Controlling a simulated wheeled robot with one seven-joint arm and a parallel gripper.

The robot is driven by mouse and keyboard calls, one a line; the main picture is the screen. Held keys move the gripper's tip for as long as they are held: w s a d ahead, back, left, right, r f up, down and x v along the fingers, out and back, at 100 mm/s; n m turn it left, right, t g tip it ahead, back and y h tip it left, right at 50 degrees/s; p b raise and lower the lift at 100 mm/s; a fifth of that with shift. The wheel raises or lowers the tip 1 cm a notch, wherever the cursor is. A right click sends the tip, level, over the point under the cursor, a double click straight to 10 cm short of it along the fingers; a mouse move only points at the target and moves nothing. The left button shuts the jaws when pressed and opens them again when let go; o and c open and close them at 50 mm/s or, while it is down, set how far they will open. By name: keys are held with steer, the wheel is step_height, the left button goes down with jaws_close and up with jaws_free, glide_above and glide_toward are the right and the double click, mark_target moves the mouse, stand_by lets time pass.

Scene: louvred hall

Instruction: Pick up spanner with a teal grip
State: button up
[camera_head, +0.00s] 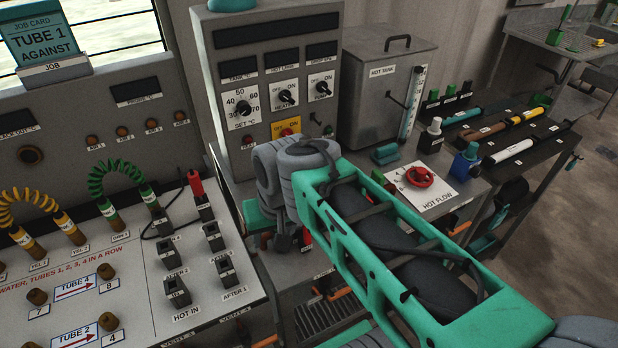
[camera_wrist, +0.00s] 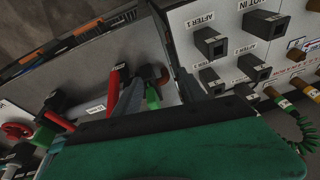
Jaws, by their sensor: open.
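I cannot make out a spanner with a teal grip for certain in either view. A short teal piece (camera_head: 387,154) lies on the bench by the hot tank; its shape is too small to tell. My gripper (camera_wrist: 158,92) is open and empty in the wrist view, with its fingers over the bench near a red handle (camera_wrist: 113,88) and a green piece (camera_wrist: 152,96). In the head view my arm reaches over the bench, and its bulk hides the fingertips and part of the bench.
The grey hot tank (camera_head: 387,95) and the control cabinet (camera_head: 272,80) stand behind my arm. A red valve wheel (camera_head: 419,177) is to its right. The HOT IN panel (camera_head: 190,270) with black sockets is to its left. A dark rack (camera_head: 530,140) holds several coloured tubes.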

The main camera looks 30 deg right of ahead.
steer(key=w+d+r+m+g+y+p, duration=0.1)
steer(key=w+d+r+m+p, duration=0.2)
steer(key=w, duration=0.5)
steer(key=w+d+r+m+g+y+p, duration=0.1)
steer(key=w+r+m, duration=0.1)
steer(key=w+m, duration=0.4)
steer(key=w+d+f+m+p, duration=0.1)
steer(key=w+d+f+m, duration=0.1)
steer(key=d, duration=0.2)
steer(key=w+d+f+m+y, duration=0.1)
steer(key=w+d+f+m, duration=0.1)
steer(key=d, duration=0.3)
steer(key=w+d+f+m+g+p, duration=0.1)
steer(key=w+d+f+m, duration=0.2)
steer(key=d, duration=0.1)
steer(key=shift+d+f+m+y+p, duration=0.1)
steer(key=shift+d+m+y+p, duration=0.1)
steer(key=shift+m+y+p, duration=0.15)
steer(key=shift+b+x, duration=1.2)
steer(key=shift+x, duration=0.05)
steer(key=b+x, duration=0.5)
steer(key=shift+d+f, duration=0.15)
steer(key=shift+f, duration=0.2)
steer(key=shift+r, duration=0.15)
steer(key=shift+c, duration=0.2)
jaws_close()
